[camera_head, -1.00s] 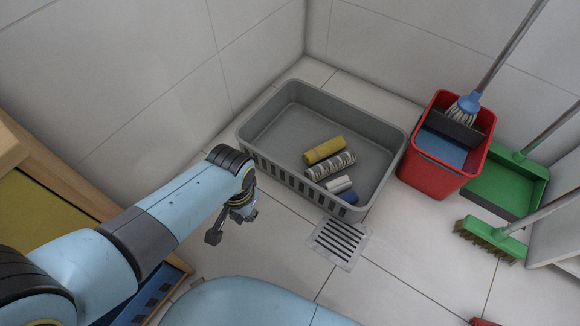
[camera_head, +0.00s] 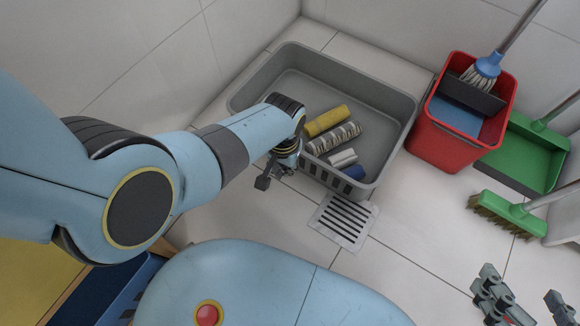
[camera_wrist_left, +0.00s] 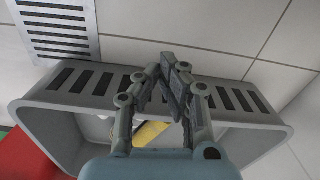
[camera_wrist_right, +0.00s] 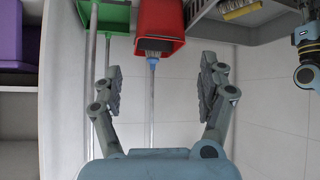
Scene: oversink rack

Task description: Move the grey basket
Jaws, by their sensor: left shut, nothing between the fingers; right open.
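The grey basket (camera_head: 397,107) stands on the tiled floor near the wall corner and holds several rollers, including a yellow one (camera_head: 326,121) and a striped one (camera_head: 334,138). My left gripper (camera_head: 268,178) is at the basket's near side; its arm hides part of that side. In the left wrist view the left gripper (camera_wrist_left: 170,68) is shut and empty, in front of the basket's slotted wall (camera_wrist_left: 237,101). My right gripper (camera_head: 527,305) is at the bottom right, apart from the basket. In the right wrist view the right gripper (camera_wrist_right: 162,80) is open and empty.
A red bucket (camera_head: 447,147) with a mop stands right of the basket. A green dustpan (camera_head: 515,168) and green brush (camera_head: 507,211) are further right. A floor drain (camera_head: 343,221) lies in front of the basket. Tiles around the drain are clear.

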